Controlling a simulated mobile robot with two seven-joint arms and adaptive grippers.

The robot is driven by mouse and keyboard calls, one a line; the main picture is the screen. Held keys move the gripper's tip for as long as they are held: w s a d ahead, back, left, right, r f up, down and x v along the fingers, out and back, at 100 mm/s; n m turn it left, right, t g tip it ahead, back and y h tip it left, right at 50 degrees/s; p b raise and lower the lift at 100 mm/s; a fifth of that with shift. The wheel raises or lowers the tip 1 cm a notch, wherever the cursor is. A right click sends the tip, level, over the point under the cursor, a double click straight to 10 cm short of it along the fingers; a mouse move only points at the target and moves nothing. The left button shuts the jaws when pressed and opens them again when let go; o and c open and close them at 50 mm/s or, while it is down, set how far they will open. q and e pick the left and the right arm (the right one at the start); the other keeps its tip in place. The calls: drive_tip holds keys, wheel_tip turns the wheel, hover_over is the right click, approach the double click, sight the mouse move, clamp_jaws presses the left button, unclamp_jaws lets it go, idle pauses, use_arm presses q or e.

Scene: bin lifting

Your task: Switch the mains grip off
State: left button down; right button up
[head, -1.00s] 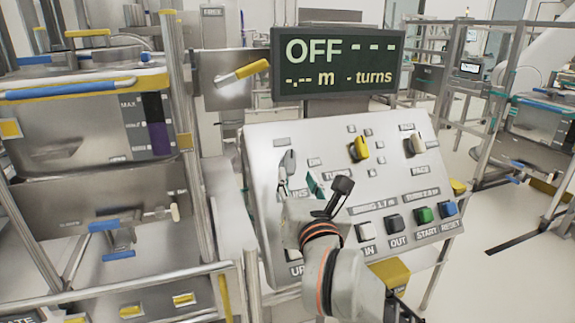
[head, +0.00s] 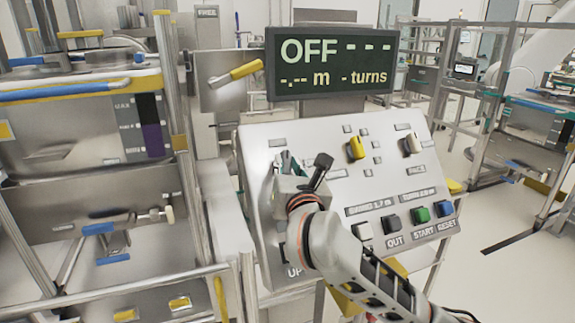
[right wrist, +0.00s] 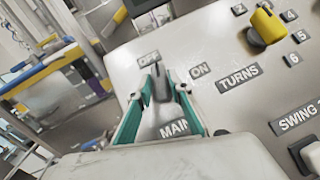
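The mains knob (right wrist: 159,88) is a grey lever knob on the sloping panel. In the right wrist view it points up towards the OFF label (right wrist: 149,57), with the ON label (right wrist: 200,71) to its right. My right gripper (right wrist: 161,80) has its two teal fingers on either side of the knob. They look open around it; contact is not clear. In the head view my right gripper (head: 287,165) covers most of the knob at the panel's upper left. The display (head: 335,63) reads OFF with dashes. My left gripper is not in view.
A steel bin with blue handles stands left. Open floor lies to the right.

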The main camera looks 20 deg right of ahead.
clamp_jaws()
drive_tip(key=shift+d+n+y, duration=0.1)
drive_tip(key=shift+n+y, duration=0.6)
drive_tip(key=shift+n, duration=0.1)
drive_tip(key=shift+n+y, duration=0.9)
drive_tip(key=shift+n, duration=0.6)
drive_tip(key=o, duration=0.7)
unclamp_jaws()
